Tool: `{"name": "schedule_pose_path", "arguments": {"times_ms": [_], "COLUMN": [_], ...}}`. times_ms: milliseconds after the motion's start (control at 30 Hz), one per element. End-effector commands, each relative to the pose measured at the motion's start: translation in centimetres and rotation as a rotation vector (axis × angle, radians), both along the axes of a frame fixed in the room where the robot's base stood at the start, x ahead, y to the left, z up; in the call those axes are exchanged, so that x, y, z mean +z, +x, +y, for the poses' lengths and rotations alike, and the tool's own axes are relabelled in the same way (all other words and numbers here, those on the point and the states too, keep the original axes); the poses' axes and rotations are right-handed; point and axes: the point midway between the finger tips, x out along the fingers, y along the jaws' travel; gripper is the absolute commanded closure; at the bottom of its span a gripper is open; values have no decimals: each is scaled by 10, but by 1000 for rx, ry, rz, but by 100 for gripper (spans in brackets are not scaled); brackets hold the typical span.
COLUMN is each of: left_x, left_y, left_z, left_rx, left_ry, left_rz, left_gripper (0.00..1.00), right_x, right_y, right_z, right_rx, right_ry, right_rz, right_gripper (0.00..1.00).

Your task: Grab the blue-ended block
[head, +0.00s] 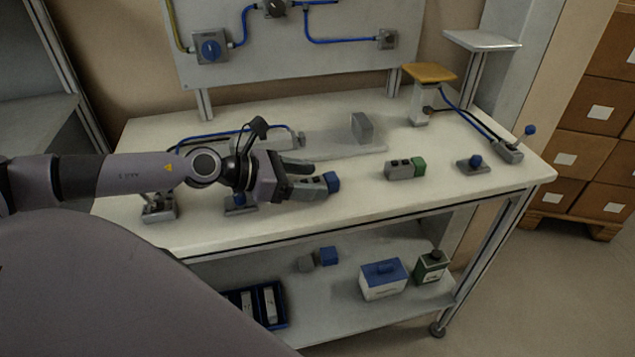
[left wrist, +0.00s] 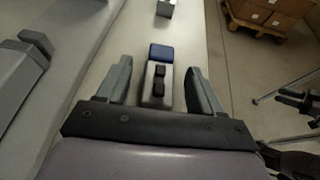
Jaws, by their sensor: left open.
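The blue-ended block lies on the white tabletop in the head view, with its blue end (head: 333,182) pointing right and its grey body partly hidden by my left gripper. In the left wrist view the fingers (left wrist: 158,85) stand apart, with visible gaps to the block.
A green-ended block (head: 405,169) and a blue-knobbed switch (head: 473,163) lie farther right on the table. A grey upright block (head: 362,127) stands behind. A yellow-topped post (head: 428,95) is at the back. The lower shelf holds a blue-lidded box (head: 383,279) and a blue tray (head: 262,306).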

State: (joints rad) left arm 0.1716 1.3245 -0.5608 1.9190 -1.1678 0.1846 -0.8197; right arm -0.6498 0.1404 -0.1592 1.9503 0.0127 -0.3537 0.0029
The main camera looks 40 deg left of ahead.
Motion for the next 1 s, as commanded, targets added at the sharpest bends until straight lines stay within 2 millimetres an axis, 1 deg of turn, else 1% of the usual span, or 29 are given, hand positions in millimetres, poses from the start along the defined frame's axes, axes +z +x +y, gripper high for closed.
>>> {"name": "schedule_pose_path", "arguments": {"times_ms": [167,200,267,300,333,367,633,767,867,967,1000], "left_x": [-1,-1,-1,-1,0,0,1,8,19,38,47], "left_y": [0,0,0,0,0,0,0,0,1,1,1], "left_z": [0,0,0,0,0,0,0,0,0,1,0], "left_rx": [0,0,0,0,0,0,0,0,-2,-1,-2], "left_ry": [-1,0,0,0,0,0,0,0,2,4,3], "left_rz": [1,0,0,0,0,0,-1,-2,-4,-7,-7], "left_gripper": [34,47,67,80,89,95,95,95,95,95,95], "right_x": [0,0,0,-1,-1,-1,0,2,6,12,14], "right_y": [0,0,0,0,0,0,0,0,0,0,0], "right_z": [0,0,0,0,0,0,0,0,0,0,0], "right_rx": [0,0,0,0,0,0,0,0,0,0,0], "right_ry": [0,0,0,0,0,0,0,0,0,0,0], "right_rz": [0,0,0,1,1,1,1,1,1,1,1], "right_gripper": [57,57,57,57,57,57,57,57,57,57,57]}}
